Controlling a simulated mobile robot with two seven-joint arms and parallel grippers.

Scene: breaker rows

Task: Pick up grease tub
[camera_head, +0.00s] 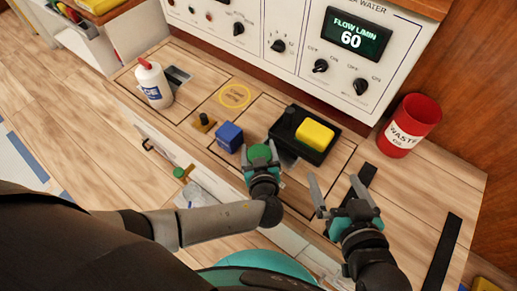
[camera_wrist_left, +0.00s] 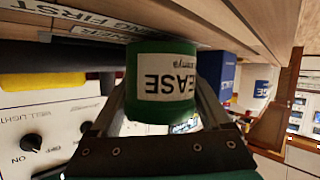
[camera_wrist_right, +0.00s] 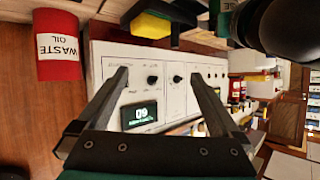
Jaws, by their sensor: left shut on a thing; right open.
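The grease tub (camera_wrist_left: 160,85) is a green tub with a white label reading "EASE". In the left wrist view it sits between the two fingers of my left gripper (camera_wrist_left: 160,110), which is shut on it. In the head view the tub's green top (camera_head: 259,152) shows at the tips of my left gripper (camera_head: 262,165), in front of the black tray. I cannot tell whether the tub touches the bench. My right gripper (camera_head: 334,196) is open and empty to the right. In the right wrist view its fingers (camera_wrist_right: 157,85) are spread apart with nothing between them.
A black tray (camera_head: 284,126) with a yellow sponge (camera_head: 315,134) stands behind the tub. A blue box (camera_head: 230,137) is left of it, and a white glue bottle (camera_head: 154,84) further left. A red waste oil bin (camera_head: 409,126) stands right. The control panel (camera_head: 300,63) rises behind.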

